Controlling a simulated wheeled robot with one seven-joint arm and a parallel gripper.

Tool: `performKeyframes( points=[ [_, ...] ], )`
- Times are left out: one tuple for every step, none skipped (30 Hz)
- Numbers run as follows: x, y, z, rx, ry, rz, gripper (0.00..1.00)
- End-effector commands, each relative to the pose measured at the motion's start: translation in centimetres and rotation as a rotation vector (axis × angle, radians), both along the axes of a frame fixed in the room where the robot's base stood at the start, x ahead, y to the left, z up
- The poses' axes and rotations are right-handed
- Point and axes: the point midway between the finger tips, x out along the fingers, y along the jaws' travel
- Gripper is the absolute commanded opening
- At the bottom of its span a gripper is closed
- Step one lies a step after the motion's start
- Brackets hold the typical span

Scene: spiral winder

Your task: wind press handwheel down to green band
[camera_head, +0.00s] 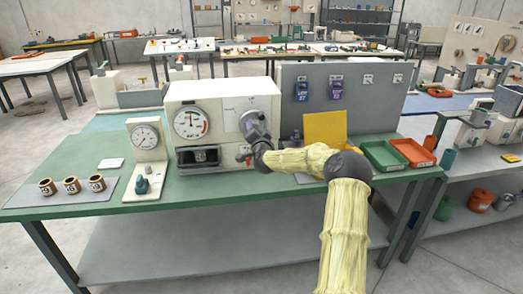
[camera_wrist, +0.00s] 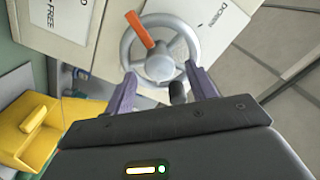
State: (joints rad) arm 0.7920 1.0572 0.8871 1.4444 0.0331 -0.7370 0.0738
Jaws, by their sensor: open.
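The press is a cream box (camera_head: 182,95) on the green bench, with a round dial (camera_head: 190,122) on its front. The dial has a coloured arc, red at its right, and its needle points roughly upward; the exact reading is too small to tell. The grey handwheel (camera_wrist: 187,47) has an orange mark on one spoke and fills the upper middle of the wrist view. My gripper (camera_wrist: 161,72) is open, its two purple fingers reaching to the wheel's near rim. A dark knob (camera_wrist: 178,92) lies between the fingers. In the head view, my gripper (camera_head: 250,122) hides much of the wheel.
A smaller dial stand (camera_head: 146,140) and several brown cups (camera_head: 72,185) stand left of the press. A grey panel (camera_head: 375,105), a yellow block (camera_head: 325,128), a green tray (camera_head: 383,156) and a red tray (camera_head: 413,152) are at the right. The bench front (camera_head: 200,192) is mostly clear.

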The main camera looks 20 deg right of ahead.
Motion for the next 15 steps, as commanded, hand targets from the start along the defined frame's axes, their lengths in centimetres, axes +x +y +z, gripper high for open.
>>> performKeyframes(
  points=[
    [-0.6,0.2,-0.1,-0.003,0.001,0.001,0.56],
    [-1.0,0.3,-0.1,-0.003,0.001,0.001,0.56],
    [-1.5,0.4,-0.2,-0.003,0.001,0.001,0.56],
    [-1.9,0.5,-0.1,-0.003,0.001,0.001,0.56],
    [-2.3,0.6,-0.1,-0.002,0.001,0.000,0.56],
    [-2.8,0.8,-0.1,-0.002,0.001,0.000,0.56],
    [-3.1,0.9,-0.1,-0.003,0.001,0.001,0.56],
    [-3.5,1.0,-0.2,-0.003,0.001,0.001,0.56],
    [-4.1,1.1,-0.2,-0.003,0.002,-0.001,0.56],
    [-4.5,1.2,-0.1,-0.003,0.002,-0.001,0.56],
    [-4.9,1.4,-0.2,-0.002,0.002,0.000,0.56],
    [-5.4,1.5,-0.2,-0.002,0.001,0.000,0.56],
    [-5.8,1.7,-0.1,-0.003,0.001,0.000,0.56],
    [-6.2,1.8,-0.2,-0.002,0.002,0.000,0.56],
    [-6.8,1.9,-0.2,-0.003,0.002,-0.001,0.56]
  ],
)
